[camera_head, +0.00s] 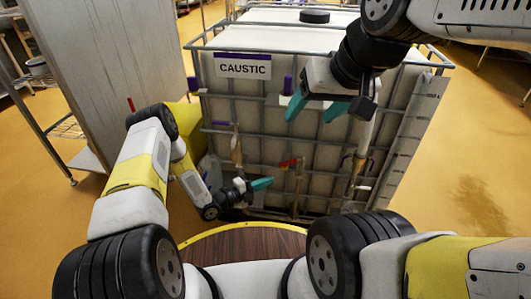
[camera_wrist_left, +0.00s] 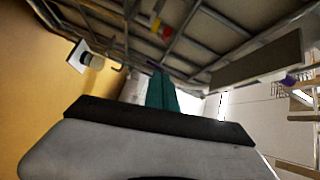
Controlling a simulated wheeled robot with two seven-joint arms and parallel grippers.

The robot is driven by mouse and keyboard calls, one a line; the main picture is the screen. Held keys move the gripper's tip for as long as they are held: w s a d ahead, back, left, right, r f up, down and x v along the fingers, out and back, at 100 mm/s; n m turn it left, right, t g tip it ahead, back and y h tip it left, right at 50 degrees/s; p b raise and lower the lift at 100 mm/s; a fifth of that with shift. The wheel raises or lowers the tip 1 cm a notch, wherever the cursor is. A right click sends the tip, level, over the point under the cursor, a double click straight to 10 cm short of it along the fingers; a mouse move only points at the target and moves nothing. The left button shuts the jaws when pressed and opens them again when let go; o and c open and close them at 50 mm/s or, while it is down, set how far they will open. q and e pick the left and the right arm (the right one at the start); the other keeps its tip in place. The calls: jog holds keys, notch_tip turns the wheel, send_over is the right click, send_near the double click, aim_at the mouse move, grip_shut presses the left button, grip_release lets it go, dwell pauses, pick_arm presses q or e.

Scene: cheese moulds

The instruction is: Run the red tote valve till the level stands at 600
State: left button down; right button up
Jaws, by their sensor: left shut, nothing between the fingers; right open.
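A caged white tote (camera_head: 330,45) with a "CAUSTIC" sign (camera_head: 243,67) stands in front of me. A small red handle (camera_head: 288,163) shows low on its front; a red part with yellow beside it (camera_wrist_left: 167,32) shows at the top of the left wrist view. My left gripper (camera_head: 262,184) is shut and empty, below and left of the red handle, apart from it. Its teal fingers (camera_wrist_left: 160,92) are together in the left wrist view. My right gripper (camera_head: 318,108) is open and empty before the tote's upper front. A marked strip (camera_head: 412,130) runs down the right; its figures are unreadable.
Purple-topped fittings (camera_head: 288,84) and cage bars stand along the tote's front. A tall grey panel (camera_head: 100,70) and a wire rack (camera_head: 67,127) are on the left. Yellow floor is clear at right.

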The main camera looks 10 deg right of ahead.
aim_at(283, 167)
pick_arm(q)
jog(key=w+d, duration=0.4)
jog(key=d, duration=0.1)
jog(key=w+d+f, duration=0.1)
jog(key=w+d, duration=0.2)
jog(key=shift+d, duration=0.1)
jog(key=shift+w+f, duration=0.1)
jog(key=shift+w, duration=0.55)
